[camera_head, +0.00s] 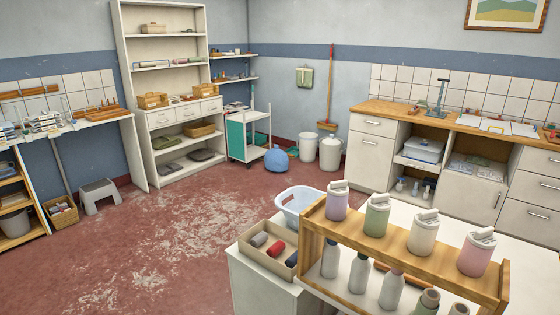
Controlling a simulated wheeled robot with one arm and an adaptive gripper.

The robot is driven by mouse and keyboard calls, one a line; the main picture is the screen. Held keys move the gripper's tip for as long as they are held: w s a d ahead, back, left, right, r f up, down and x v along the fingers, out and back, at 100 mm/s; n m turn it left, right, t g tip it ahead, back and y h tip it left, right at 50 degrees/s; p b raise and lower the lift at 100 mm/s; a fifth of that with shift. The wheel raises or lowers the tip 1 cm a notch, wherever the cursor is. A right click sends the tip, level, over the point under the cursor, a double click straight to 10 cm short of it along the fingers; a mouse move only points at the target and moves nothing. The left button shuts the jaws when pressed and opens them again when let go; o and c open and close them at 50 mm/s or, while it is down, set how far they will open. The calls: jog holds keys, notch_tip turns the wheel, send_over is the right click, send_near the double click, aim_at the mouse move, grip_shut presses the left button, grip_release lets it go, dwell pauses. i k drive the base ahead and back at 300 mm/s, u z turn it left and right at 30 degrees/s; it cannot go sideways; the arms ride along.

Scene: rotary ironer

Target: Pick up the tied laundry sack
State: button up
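A blue rounded sack with a gathered top (276,160), seemingly the tied laundry sack, sits on the red floor near the back wall. It stands just right of the white and teal trolley (236,140) and left of the white bins. It is small in view, so the tie itself is hard to make out. My gripper is not in view.
A white counter with a wooden bottle rack (440,257), a tray of rolls (257,247) and a white basket (298,203) fills the front right. A white bin (330,153) and a broom (329,100) stand near the sack. The floor (190,230) at centre left is clear.

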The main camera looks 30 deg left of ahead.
aim_at(275, 160)
jog(key=u, duration=2.15)
jog(key=i, duration=5.5)
jog(key=z, duration=2.1)
jog(key=i, duration=0.95)
jog(key=u, duration=0.05)
